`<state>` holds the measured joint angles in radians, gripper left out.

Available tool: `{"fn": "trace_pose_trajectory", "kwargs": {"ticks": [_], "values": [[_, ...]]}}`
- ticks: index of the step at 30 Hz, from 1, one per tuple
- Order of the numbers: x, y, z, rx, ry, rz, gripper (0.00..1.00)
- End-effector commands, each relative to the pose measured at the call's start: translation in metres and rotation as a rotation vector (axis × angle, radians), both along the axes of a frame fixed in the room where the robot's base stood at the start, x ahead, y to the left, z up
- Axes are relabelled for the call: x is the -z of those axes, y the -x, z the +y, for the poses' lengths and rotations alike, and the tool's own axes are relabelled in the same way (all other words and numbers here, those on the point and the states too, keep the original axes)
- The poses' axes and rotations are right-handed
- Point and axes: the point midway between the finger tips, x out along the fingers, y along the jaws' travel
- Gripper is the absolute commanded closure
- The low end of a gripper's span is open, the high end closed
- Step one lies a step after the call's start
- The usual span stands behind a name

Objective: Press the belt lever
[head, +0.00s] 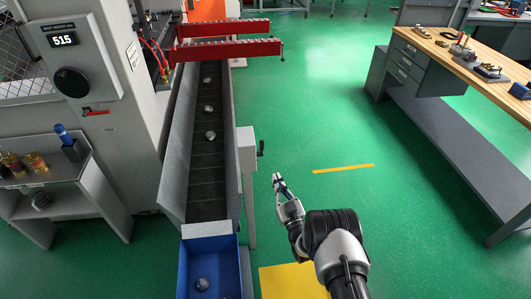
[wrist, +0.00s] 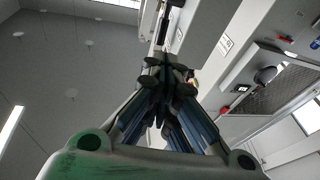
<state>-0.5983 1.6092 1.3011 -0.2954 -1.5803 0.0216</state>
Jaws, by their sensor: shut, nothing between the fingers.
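I cannot make out the lever in the wrist view.
A red bar (head: 228,50) crosses the belt. A grey machine panel (head: 75,55) stands left, a wooden workbench (head: 455,58) right. Green floor between is open.

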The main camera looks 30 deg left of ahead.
Motion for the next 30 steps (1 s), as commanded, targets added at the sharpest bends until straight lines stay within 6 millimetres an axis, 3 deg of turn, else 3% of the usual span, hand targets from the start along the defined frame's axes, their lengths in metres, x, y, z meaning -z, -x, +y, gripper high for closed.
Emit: {"fn": "trace_pose_trajectory", "kwargs": {"ticks": [18, 30], "values": [[-0.024, -0.07, 0.089, 0.0, -0.002, -0.002, 1.0], [-0.031, -0.08, 0.102, 0.0, 0.0, 0.0, 1.0]]}}
